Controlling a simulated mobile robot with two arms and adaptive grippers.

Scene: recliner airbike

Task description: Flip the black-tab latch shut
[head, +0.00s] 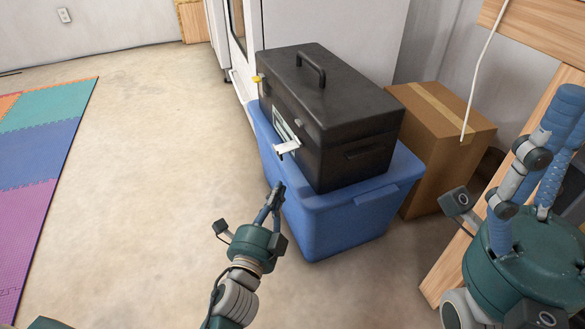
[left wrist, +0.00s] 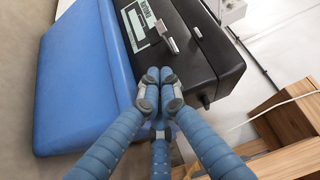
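A black toolbox (head: 335,100) with a top handle sits on a blue lidded bin (head: 335,215). On its front, a pale latch plate (head: 287,147) sticks outward; a latch (left wrist: 166,35) also juts out in the left wrist view. A small yellow tab (head: 257,79) shows at the front's far end. I cannot make out a black tab clearly. My left gripper (head: 276,192) is below the pale latch, beside the bin, apart from the latch. Its fingertips are together with nothing between them in the left wrist view (left wrist: 160,88). My right gripper (head: 566,98) is raised at the right; its finger opening is unclear.
A cardboard box (head: 440,120) stands right of the bin. A wooden frame (head: 465,235) and a hanging white cable (head: 481,75) are near my right arm. The floor left of the bin is clear up to the foam mat (head: 35,155).

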